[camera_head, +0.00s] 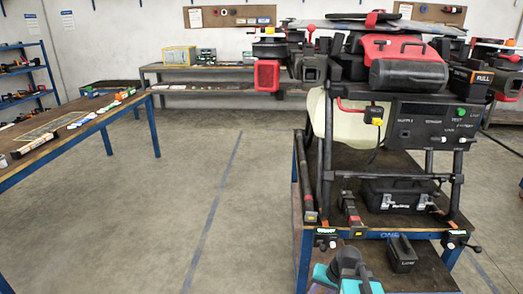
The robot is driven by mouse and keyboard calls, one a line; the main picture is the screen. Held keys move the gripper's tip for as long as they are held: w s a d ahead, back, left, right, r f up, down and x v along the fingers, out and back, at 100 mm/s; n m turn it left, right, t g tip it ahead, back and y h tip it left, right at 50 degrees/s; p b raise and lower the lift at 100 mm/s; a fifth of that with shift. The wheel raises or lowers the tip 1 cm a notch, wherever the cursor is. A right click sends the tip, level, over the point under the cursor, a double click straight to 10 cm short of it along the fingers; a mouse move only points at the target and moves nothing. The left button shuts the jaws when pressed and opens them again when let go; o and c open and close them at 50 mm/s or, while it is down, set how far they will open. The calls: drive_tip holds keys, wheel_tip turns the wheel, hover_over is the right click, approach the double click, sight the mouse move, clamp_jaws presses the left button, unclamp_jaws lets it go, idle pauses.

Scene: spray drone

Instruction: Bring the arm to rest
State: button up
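Part of my own arm (347,272), dark grey with teal pieces, shows at the bottom edge, low in front of the drone stand. No gripper fingers show, so I cannot see whether my gripper is open or holds anything. The spray drone (405,70) sits on a black frame on a blue-legged table (350,160) at the right. A pale tank (350,122) and a control panel with labels (425,121) are under its body.
A black case (398,195) and a small dark box (401,254) lie on the stand's shelves, close to my arm. A workbench (75,130) with tools stands at the left, another (205,68) at the back. The floor (185,190) between is clear.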

drive_tip(key=s+a+f+n+g+h+p, duration=0.1)
drive_tip(key=s+f+g, duration=0.1)
drive_tip(key=s+f, duration=0.4)
drive_tip(key=s+a+f+n+g+p, duration=0.1)
drive_tip(key=s+f, duration=0.5)
drive_tip(key=s, duration=0.8)
drive_tip(key=s+a+f+n+g+h+p, duration=0.1)
drive_tip(key=s+f+g, duration=0.3)
drive_tip(key=s, duration=0.6)
drive_tip(key=shift+f+h+p, duration=0.3)
drive_tip(key=shift+f+p, duration=0.45)
drive_tip(key=shift+f, duration=0.2)
drive_tip(key=shift+a, duration=0.1)
